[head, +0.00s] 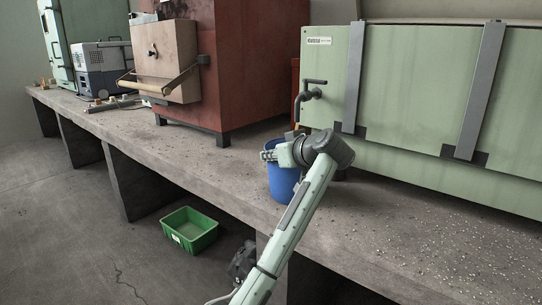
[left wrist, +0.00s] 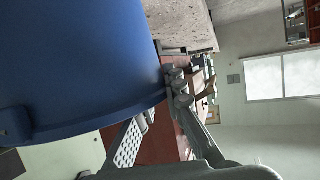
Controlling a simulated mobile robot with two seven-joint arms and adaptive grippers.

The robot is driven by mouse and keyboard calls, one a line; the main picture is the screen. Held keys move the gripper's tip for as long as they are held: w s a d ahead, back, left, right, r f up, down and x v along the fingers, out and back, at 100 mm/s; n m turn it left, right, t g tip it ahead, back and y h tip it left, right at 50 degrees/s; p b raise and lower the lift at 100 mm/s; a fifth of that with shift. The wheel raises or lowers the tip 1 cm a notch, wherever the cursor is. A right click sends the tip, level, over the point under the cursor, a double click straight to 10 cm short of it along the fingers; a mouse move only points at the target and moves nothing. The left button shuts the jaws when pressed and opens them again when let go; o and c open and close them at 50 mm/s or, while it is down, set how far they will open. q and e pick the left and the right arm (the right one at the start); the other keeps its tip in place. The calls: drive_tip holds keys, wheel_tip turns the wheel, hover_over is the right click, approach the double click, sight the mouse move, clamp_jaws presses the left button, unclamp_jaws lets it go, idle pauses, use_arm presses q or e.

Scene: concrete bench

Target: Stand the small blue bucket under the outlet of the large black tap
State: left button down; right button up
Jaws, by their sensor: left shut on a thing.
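The small blue bucket (head: 282,184) is upright at the bench's front part, below and slightly left of the black tap (head: 309,94) in the head view. The tap's spout points down on the left of the green tank. My left gripper (head: 272,154) is at the bucket's upper part and shut on it; the wrist partly covers the bucket's top. In the left wrist view the bucket (left wrist: 80,65) fills the left side, with the fingers (left wrist: 158,112) against its wall. Whether its base touches the bench is unclear. My right gripper is not seen.
The pale green tank (head: 420,95) stands behind with grey straps. A red cabinet (head: 245,60) with a beige box (head: 163,55) stands to the left. A green crate (head: 190,230) is on the floor. The concrete bench top (head: 400,225) is mostly clear at right, with scattered grit.

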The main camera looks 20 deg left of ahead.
use_arm(q)
drive_tip(key=c, duration=2.1)
unclamp_jaws()
drive_tip(key=o, duration=0.5)
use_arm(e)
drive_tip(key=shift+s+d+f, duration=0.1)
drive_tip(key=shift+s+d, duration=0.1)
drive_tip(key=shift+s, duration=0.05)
use_arm(q)
drive_tip(key=shift+s+d+r, duration=0.15)
drive_tip(key=shift+s+d, duration=0.05)
drive_tip(key=shift+d, duration=0.1)
drive_tip(key=v, duration=1.1)
drive_tip(key=shift+s+p, duration=0.15)
drive_tip(key=shift+p, duration=0.3)
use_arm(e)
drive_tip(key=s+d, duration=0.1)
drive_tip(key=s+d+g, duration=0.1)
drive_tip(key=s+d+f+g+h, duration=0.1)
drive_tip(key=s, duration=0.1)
use_arm(q)
drive_tip(key=shift+r, duration=0.1)
